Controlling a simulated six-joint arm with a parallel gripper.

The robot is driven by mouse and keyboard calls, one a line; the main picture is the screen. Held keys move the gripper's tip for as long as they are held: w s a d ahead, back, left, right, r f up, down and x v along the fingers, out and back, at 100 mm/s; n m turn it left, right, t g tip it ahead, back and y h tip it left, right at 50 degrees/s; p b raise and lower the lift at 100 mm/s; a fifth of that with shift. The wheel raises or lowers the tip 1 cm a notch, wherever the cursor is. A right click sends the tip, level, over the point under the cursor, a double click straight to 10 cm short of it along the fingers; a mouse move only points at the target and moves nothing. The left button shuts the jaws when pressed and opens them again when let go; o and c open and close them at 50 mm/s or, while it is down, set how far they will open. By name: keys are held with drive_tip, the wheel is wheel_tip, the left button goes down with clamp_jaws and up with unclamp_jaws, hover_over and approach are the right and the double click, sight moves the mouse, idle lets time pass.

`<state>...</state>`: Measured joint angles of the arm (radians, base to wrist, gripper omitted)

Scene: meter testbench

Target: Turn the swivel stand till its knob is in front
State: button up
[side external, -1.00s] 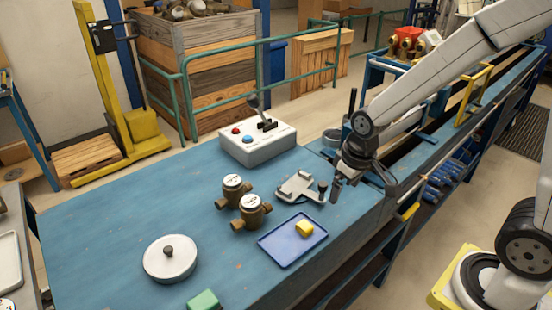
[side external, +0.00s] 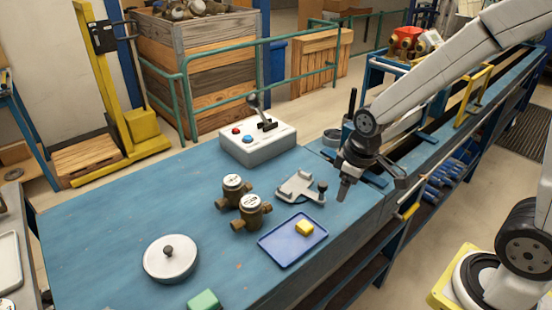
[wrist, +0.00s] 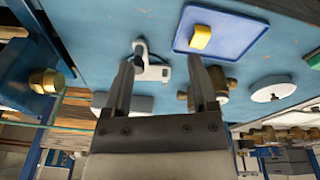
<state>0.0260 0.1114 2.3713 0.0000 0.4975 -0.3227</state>
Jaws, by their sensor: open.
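The swivel stand appears to be the light grey bracket-like piece (side external: 299,187) on the blue bench, with a dark upright knob (side external: 322,186) at its right end in the side view. The stand also shows in the wrist view (wrist: 152,68), partly hidden by the left finger. My gripper (side external: 344,192) is just right of the knob in the side view, pointing down and apart from it. In the wrist view my gripper (wrist: 162,62) is open, its two fingers spread with nothing held. The stand lies beyond the fingertips, between their lines.
A blue tray (side external: 273,246) with a yellow block (side external: 304,228) lies in front of the stand. Two brass meters (side external: 252,211) stand to its left. A white control box (side external: 257,143) with a lever is behind. A round lidded disc (side external: 170,262) lies front left.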

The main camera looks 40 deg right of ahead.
sight(323, 184)
drive_tip(key=w+d+n, duration=0.1)
drive_tip(key=w+n, duration=0.1)
drive_tip(key=w, duration=0.1)
drive_tip(key=w+d+r+n+g, duration=0.1)
drive_tip(key=w+n, duration=0.4)
drive_tip(key=shift+w+d+r+n+g, duration=0.3)
drive_tip(key=shift+w+d+n+g, duration=0.1)
drive_tip(key=shift+f, duration=3.9)
clamp_jaws()
